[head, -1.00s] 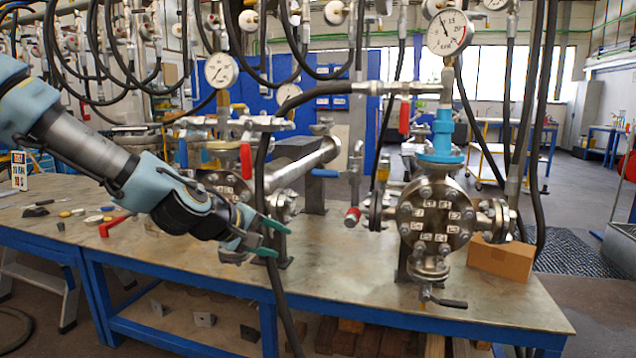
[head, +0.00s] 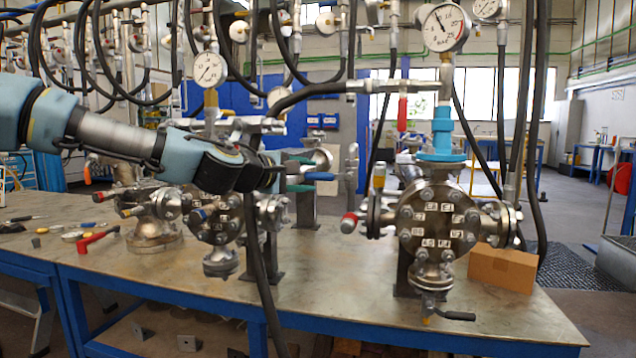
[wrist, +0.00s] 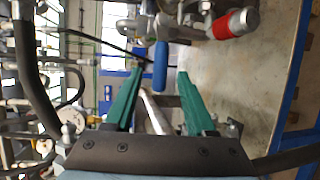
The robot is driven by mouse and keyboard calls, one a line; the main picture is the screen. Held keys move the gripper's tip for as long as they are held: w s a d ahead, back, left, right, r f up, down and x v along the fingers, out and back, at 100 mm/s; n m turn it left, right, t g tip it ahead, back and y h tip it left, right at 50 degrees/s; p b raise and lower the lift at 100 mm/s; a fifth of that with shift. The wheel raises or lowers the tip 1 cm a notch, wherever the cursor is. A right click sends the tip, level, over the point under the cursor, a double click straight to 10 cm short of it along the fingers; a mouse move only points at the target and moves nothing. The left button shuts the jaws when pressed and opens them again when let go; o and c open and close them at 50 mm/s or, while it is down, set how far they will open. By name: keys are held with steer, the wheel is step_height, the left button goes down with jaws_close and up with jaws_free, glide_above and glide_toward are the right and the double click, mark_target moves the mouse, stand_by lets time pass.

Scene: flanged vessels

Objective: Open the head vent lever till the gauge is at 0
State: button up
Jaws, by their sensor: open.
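The near right vessel (head: 424,219) stands upright on the bench with a blue collar (head: 441,131) on its top. The gauge (head: 446,27) above it has its needle pointing up and left, off level; its exact reading is too small to tell. A red lever (head: 403,112) hangs down from the top pipe. A blue lever (head: 320,176) points toward my gripper; it also shows in the wrist view (wrist: 160,65). No label shows which is the head vent lever. My gripper (head: 303,172) is open, its green fingers on either side of the blue lever's line, apparently not touching it.
A red-tipped handle (head: 349,222) sits just below the blue lever, and a yellow handle (head: 379,175) to its right. A second vessel (head: 215,220) and a black hose (head: 256,240) are near my arm. A cardboard box (head: 502,268) lies at right.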

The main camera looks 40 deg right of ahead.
mark_target(315, 177)
steer(key=shift+x, duration=2.35)
steer(key=shift+a, duration=0.1)
jaws_close()
steer(key=shift+f, duration=0.1)
